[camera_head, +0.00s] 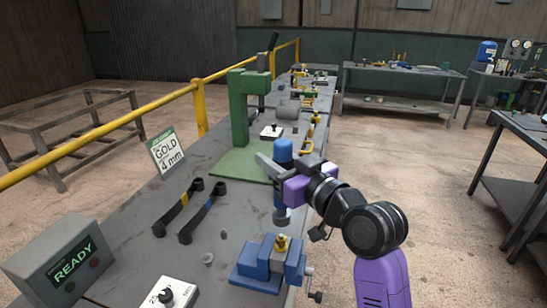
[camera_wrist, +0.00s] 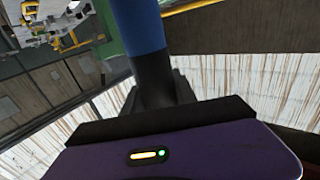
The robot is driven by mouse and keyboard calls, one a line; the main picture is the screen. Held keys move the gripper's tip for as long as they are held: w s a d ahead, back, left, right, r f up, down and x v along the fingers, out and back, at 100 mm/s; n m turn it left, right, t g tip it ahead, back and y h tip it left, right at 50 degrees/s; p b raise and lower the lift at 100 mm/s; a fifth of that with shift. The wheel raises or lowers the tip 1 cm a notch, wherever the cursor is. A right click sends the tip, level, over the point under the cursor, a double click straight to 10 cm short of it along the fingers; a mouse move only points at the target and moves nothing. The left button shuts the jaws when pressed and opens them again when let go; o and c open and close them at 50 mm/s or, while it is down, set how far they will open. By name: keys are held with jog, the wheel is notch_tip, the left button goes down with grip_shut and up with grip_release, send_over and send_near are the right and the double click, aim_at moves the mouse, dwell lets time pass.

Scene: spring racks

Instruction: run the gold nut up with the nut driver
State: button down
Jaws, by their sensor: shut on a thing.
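My gripper (camera_head: 281,172) is shut on the nut driver, whose blue handle (camera_head: 283,150) stands up above the jaws. The driver is about upright, with its darker lower part showing below the jaws. In the wrist view the driver's blue handle (camera_wrist: 138,25) rises from the jaws. The gold nut (camera_head: 281,243) is on top of the blue vise (camera_head: 256,262) near the bench front. The driver's lower end appears above and behind the nut, apart from it. The wrist view does not show the nut.
A green press (camera_head: 240,110) stands on the bench behind my gripper. A sign (camera_head: 167,153) reads GOLD 4 mm. A READY box (camera_head: 65,262) and a white dial box (camera_head: 160,295) sit at front left. A yellow rail (camera_head: 100,130) runs along the left.

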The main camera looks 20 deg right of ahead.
jog(key=shift+f+b, duration=1.8)
jog(key=shift+f, duration=0.7)
jog(key=c, duration=1.5)
grip_release()
grip_shut()
